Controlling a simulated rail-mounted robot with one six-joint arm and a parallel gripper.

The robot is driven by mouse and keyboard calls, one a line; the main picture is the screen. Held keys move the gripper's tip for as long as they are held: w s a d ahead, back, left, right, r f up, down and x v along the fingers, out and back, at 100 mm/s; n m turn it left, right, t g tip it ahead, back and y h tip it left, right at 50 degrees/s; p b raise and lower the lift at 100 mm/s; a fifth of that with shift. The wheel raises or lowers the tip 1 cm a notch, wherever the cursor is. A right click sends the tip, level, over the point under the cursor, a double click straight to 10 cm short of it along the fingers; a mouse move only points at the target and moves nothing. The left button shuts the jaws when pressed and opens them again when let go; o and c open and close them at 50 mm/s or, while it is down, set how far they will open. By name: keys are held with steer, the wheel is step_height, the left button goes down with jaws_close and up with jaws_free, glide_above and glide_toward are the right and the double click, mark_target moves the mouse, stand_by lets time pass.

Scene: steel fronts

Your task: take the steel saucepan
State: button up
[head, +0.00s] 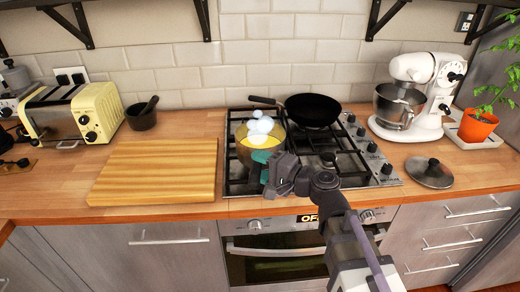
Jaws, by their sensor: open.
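The steel saucepan (243,153) stands on the front left burner of the gas hob, with yellow liquid in it and white puffs of steam above it. My gripper (262,165) is at the saucepan's front right side, with its teal fingers open. The fingers and wrist overlap the saucepan's near side in this view. I cannot tell whether they touch it. Any handle on that side is hidden behind my gripper.
A black frying pan (312,111) sits at the back of the hob (352,165), its handle pointing left. A lid (430,172) lies on the counter to the right. A wooden board (155,172) lies left of the hob. A white mixer (420,105) stands at right.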

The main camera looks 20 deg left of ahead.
steer(key=shift+w+a, duration=0.15)
steer(key=shift+a, duration=0.4)
jaws_close()
stand_by(1.0)
